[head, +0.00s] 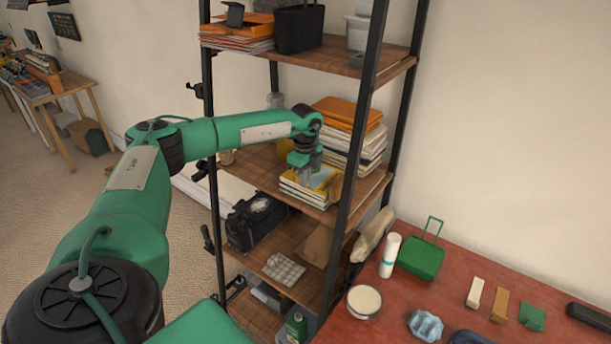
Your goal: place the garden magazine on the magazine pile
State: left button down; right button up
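My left arm reaches into the middle shelf of the ladder shelf. My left gripper (307,175) points down at a low pile of magazines (303,192) at the shelf's front edge. A yellow and pale blue cover (325,180) shows right beside the fingers; I cannot tell whether it is the garden magazine. The fingertips are small and partly merge with the covers, so I cannot tell whether they are shut on one. A taller stack of pale magazines (357,150) with orange ones (347,112) on top stands behind to the right. My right gripper is not in view.
A black shelf post (356,130) stands close to the right of the gripper. The upper shelf (335,62) hangs above my arm. A black bag (255,220) is on the shelf below. A red table (460,270) with small items is at the right.

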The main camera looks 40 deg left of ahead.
pick_arm(q)
jog(key=shift+f, duration=0.1)
jog(key=c, duration=1.6)
grip_release()
jog(key=shift+r+b, duration=0.3)
jog(key=shift+r, duration=0.3)
notch_tip(320, 180, up, 11)
jog(key=b, duration=0.3)
jog(key=shift+s, duration=0.15)
